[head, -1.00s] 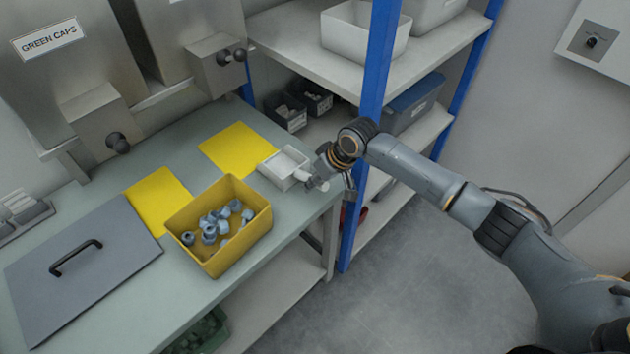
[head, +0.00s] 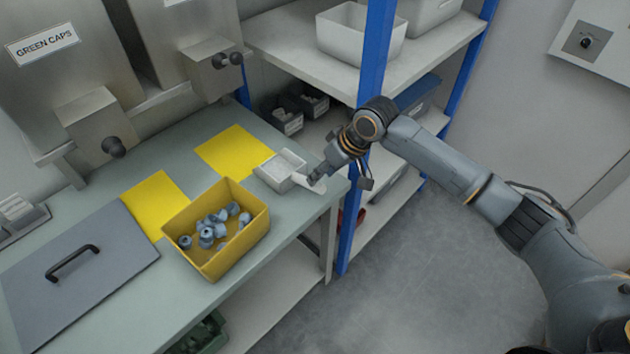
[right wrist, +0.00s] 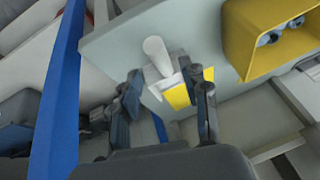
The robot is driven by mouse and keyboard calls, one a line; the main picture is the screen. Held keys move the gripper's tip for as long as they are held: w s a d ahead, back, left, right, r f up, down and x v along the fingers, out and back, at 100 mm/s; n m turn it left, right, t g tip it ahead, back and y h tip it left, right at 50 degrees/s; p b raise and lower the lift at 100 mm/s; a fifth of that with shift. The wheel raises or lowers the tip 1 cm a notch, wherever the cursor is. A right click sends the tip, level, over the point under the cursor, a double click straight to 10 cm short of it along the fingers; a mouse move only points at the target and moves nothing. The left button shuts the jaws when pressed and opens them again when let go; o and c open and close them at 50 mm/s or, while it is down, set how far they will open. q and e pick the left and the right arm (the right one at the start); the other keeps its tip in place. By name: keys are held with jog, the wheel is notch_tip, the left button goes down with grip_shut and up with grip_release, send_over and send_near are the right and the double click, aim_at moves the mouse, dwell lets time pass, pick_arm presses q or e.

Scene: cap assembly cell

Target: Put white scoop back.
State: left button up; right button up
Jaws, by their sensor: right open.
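The white scoop (head: 282,168) lies at the right end of the grey-green bench, its bowl next to the back yellow mat (head: 233,150). Its round handle points toward the bench's right edge in the head view. My right gripper (right wrist: 164,82) is open and empty, and the handle is not clamped. In the head view my right gripper (head: 316,181) is close beside the handle. My left gripper is not in view.
A yellow bin (head: 240,247) of blue-grey caps stands left of the scoop. A grey lid-like panel with a black handle (head: 75,265) lies further left. A blue rack post (head: 367,100) stands close to my right arm. Steel dispensers (head: 70,85) stand behind the bench.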

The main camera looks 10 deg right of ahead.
jog(key=v, duration=0.5)
dwell(0.4)
